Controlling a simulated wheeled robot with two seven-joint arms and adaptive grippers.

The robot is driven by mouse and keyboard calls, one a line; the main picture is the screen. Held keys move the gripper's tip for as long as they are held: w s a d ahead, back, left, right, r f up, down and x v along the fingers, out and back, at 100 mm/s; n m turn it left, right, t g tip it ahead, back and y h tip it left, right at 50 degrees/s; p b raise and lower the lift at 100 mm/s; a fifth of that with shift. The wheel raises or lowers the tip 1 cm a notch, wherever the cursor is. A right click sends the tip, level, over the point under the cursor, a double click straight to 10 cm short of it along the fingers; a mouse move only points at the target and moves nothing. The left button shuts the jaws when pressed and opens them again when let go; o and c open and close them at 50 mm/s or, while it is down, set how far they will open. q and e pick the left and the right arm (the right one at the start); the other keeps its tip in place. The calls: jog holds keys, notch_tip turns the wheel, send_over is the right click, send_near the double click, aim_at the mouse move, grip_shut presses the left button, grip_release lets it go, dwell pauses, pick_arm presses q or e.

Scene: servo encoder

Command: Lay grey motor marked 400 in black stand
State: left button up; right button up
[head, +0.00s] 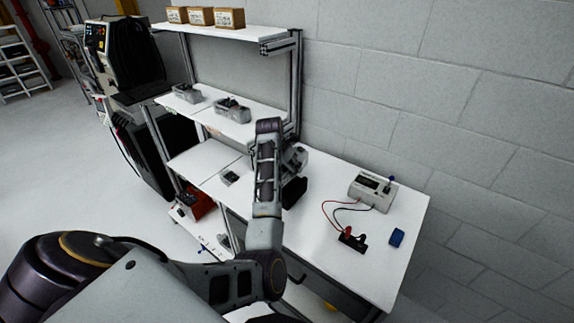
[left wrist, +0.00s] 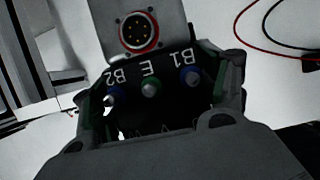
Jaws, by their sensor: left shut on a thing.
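My left gripper (head: 294,168) is over the white bench, seen from behind and partly hidden by my own forearm. In the left wrist view its jaws (left wrist: 165,92) are shut on either side of a motor (left wrist: 115,28). The motor has a grey housing, a round red-ringed connector and a black face with terminals labelled B1, E and B2. No 400 mark is readable. A black block (head: 294,192) shows just beside the gripper; I cannot tell whether it is the stand or part of the motor. My right gripper is out of view.
A grey meter box (head: 372,190) stands on the bench, with red and black leads to a black clip piece (head: 352,241). A small blue block (head: 397,238) lies to the right. Grey parts (head: 232,110) sit on the shelf behind. The wall bounds the bench's right side.

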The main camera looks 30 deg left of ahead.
pick_arm(q)
jog(key=shift+w+f, duration=0.1)
jog(key=shift+f, duration=0.8)
jog(key=shift+f, duration=1.35)
dwell(2.8)
jog(key=shift+s+d+f, duration=0.1)
jog(key=shift+s+f, duration=0.1)
jog(key=shift+f, duration=0.15)
jog(key=o, duration=1.5)
jog(key=shift+f, duration=0.15)
jog(key=shift+o, duration=0.2)
jog(key=shift+s+f, duration=0.1)
jog(key=shift+v, duration=1.05)
jog(key=v, duration=1)
